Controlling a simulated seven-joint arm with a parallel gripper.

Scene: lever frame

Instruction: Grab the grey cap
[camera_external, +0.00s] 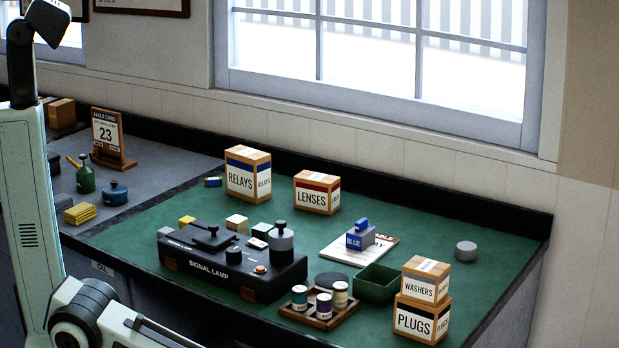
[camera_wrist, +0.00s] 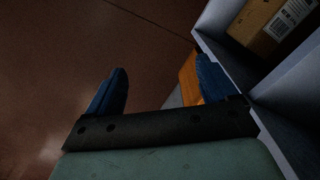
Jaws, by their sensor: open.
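A short grey round cap (camera_external: 466,251) stands on the green bench mat at the right, apart from other things. My gripper (camera_wrist: 161,65) shows in the wrist view with its two blue fingers spread and nothing between them. Behind the fingers are a dark brown floor and part of a shelf. The cap is not in the wrist view. In the external view only my arm shows at the left edge; my gripper is not visible there, far from the cap.
A signal lamp box (camera_external: 232,262) with a grey-topped post, a tray of small jars (camera_external: 317,318), a green bin (camera_external: 376,284) and stacked washers and plugs boxes (camera_external: 421,318) lie left of and before the cap. Relays (camera_external: 247,174) and lenses (camera_external: 317,191) boxes stand behind.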

